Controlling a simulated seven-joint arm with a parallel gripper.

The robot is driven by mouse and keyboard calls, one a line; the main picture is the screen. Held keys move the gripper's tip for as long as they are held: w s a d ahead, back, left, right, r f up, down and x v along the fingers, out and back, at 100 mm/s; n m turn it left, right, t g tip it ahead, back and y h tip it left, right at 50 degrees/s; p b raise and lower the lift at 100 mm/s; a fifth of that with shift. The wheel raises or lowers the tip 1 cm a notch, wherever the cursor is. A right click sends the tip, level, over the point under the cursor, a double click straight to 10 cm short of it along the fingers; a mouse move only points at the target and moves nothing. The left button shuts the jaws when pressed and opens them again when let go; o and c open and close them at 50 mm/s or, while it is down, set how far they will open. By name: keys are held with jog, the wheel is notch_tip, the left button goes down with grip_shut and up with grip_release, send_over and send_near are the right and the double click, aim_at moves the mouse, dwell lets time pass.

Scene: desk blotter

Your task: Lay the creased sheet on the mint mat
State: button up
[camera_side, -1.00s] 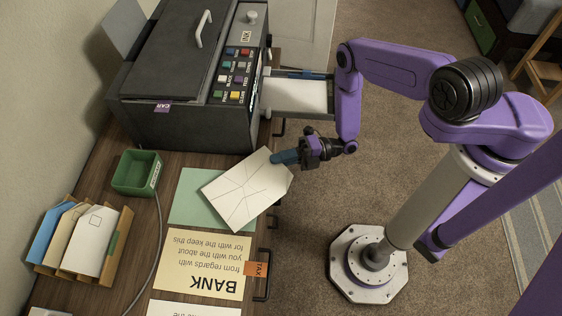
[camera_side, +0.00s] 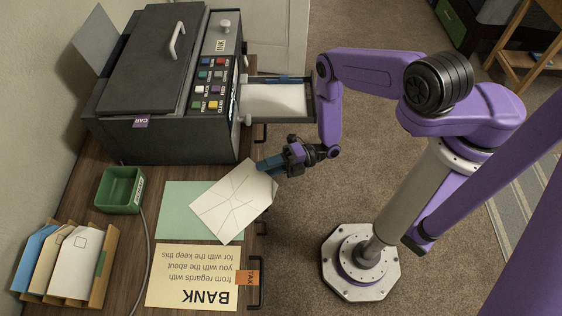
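The creased sheet (camera_side: 232,203) is white with fold lines and lies turned at an angle over the right part of the mint mat (camera_side: 173,212). The mat's left part stays bare. My gripper (camera_side: 265,165) is at the sheet's upper right edge, with its blue fingers shut on it. The sheet's right end reaches past the mat's right side. I cannot tell how much of the sheet touches the mat.
A dark copier (camera_side: 165,85) with an open paper tray (camera_side: 275,100) stands behind. A yellow BANK paper (camera_side: 190,275) lies in front of the mat. A green box (camera_side: 120,188) and a wooden holder with cards (camera_side: 98,285) stand at left.

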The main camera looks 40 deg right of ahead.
jog(key=v, duration=1.1)
jog(key=shift+d, duration=0.2)
jog(key=shift+s, duration=0.15)
